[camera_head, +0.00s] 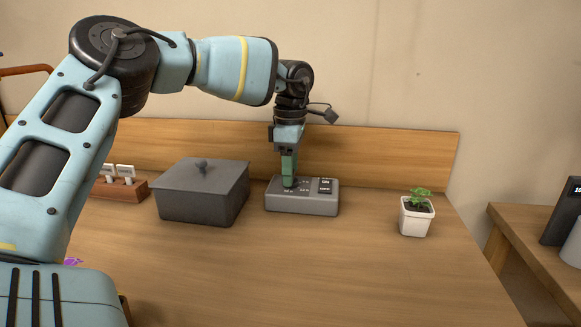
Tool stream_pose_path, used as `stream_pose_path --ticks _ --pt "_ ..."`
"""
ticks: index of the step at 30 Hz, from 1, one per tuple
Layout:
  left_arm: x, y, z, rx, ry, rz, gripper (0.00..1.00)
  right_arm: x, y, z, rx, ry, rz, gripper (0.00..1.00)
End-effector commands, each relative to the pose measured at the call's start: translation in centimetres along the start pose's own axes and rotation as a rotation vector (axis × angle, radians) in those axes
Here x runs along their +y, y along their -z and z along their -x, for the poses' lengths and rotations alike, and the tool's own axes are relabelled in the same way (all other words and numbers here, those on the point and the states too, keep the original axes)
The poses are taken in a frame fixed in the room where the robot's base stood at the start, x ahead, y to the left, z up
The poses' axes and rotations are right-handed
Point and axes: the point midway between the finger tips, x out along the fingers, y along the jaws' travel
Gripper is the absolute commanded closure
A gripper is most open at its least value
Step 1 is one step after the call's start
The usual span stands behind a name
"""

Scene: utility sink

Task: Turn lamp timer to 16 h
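The lamp timer appears to be the low grey box (318,207) standing on the wooden table near the backboard. Its top has small markings and a dark panel (325,186) on the right side; the markings are too small to read. My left gripper (289,184) points straight down at the left part of the box top, with its green fingers at or just above the surface. The fingers hide whatever is under them, so a dial or its setting cannot be seen. Whether the fingers are closed on something cannot be told. My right gripper is out of view.
A dark grey lidded box (203,192) stands left of the timer. A potted plant (416,216) stands at the right. The table's front middle (290,275) is clear. A side table (530,230) is further right.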

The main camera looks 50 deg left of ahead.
Motion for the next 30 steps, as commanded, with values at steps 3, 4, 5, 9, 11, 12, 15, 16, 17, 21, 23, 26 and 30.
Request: stream_pose_path --ticks 3,4,5,9,11,12,15,16,17,21,23,26,30 --pt "0.0 0.0 0.0 -0.001 0.000 0.001 0.44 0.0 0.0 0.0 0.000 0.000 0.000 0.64" --pt "0.0 0.0 0.0 -0.001 0.000 0.001 0.44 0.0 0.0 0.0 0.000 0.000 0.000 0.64" --pt "0.0 0.0 0.0 -0.001 0.000 0.001 0.44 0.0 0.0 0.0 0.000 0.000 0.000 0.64" --pt "0.0 0.0 0.2 -0.001 -0.001 0.002 0.44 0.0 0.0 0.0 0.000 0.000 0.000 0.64" --pt "0.0 0.0 0.6 -0.002 -0.002 0.002 0.44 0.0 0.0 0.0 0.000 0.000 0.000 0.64" --pt "0.1 -0.1 1.0 -0.002 -0.003 0.002 0.44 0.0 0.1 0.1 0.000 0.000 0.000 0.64" --pt "0.1 -0.1 2.4 -0.003 -0.004 0.002 0.44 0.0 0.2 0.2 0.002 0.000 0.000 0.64" --pt "0.1 -0.1 2.9 -0.003 -0.004 0.002 0.44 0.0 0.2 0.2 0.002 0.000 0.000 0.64" --pt "0.1 -0.1 3.4 -0.003 -0.004 0.003 0.44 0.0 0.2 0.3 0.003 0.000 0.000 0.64" --pt "0.0 0.0 5.6 -0.003 -0.004 0.001 0.44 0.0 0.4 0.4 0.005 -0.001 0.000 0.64" --pt "0.0 0.0 6.4 -0.001 -0.003 0.002 0.44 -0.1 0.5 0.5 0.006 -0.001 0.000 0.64" --pt "0.0 0.0 7.3 -0.001 -0.002 0.002 0.44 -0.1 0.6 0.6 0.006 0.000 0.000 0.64" --pt "0.0 0.0 7.8 -0.001 0.000 0.002 0.44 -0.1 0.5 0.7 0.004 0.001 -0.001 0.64"
